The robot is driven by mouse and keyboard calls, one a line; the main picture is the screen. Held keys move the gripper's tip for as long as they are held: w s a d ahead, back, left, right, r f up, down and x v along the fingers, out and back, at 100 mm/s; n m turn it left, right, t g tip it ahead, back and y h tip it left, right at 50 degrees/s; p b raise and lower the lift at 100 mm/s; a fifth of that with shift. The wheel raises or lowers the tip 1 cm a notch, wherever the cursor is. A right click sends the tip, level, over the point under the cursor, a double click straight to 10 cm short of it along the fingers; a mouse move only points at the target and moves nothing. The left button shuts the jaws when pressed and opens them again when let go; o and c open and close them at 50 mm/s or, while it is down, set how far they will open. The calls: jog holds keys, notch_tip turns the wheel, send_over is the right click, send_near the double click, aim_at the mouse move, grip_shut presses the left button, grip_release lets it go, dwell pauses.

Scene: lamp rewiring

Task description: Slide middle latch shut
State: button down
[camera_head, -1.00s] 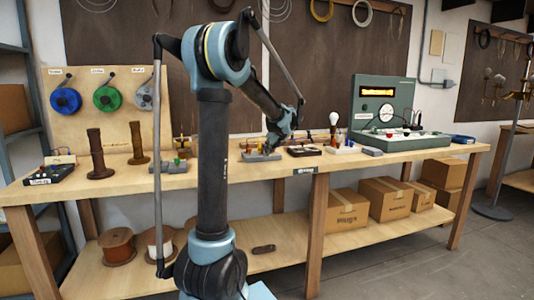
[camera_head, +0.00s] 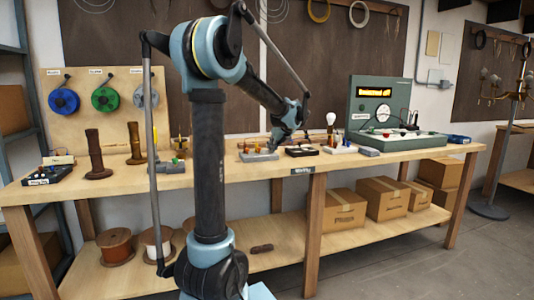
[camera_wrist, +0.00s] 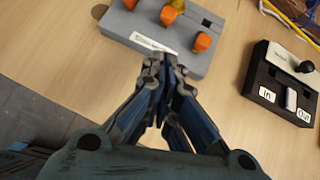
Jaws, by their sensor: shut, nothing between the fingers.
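A grey latch block (camera_wrist: 188,58) with a white label lies on the bench under my wrist. It carries three orange knobs: one at the upper left (camera_wrist: 130,3), a middle one (camera_wrist: 173,13) near the top edge, and one at the right (camera_wrist: 203,42). A dark slot shows near the right knob. My gripper (camera_wrist: 164,66) is shut and empty, its tips over the block's near edge by the label. Contact cannot be told. In the head view the block (camera_head: 262,157) sits mid-bench below my gripper, and its knobs are too small to read.
A black switch box (camera_wrist: 285,80) marked In and Out stands right of the block, with coloured wires beyond. The wooden bench (camera_head: 225,177) also holds brown posts (camera_head: 98,155) at left and a green tester (camera_head: 378,103) at right.

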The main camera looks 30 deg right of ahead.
jog(key=v, duration=0.6)
jog(key=shift+s+a, duration=0.1)
dwell(0.4)
jog(key=s+a+f+n+g+y, duration=0.1)
jog(key=a+f+n, duration=0.3)
jog(key=a, duration=0.7)
jog(key=s+a+f+n+g, duration=0.2)
jog(key=a+n, duration=0.5)
jog(key=a, duration=0.3)
jog(key=s+a+f+n+g+y, duration=0.1)
jog(key=a+f+n, duration=0.3)
jog(key=a, duration=0.7)
jog(key=s+a+f+n+g+h, duration=0.1)
jog(key=s+a+f+n, duration=0.5)
jog(key=s+n, duration=0.3)
jog(key=s+a+f+n+g+h, duration=0.1)
jog(key=s+a+f+n, duration=0.6)
jog(key=s+f+n, duration=0.2)
jog(key=s+n, duration=0.1)
jog(key=n, duration=0.1)
jog(key=shift+a+n+g, duration=0.35)
jog(key=shift+n+g, duration=0.05)
jog(key=shift+s+d, duration=0.1)
jog(key=shift+d, duration=0.05)
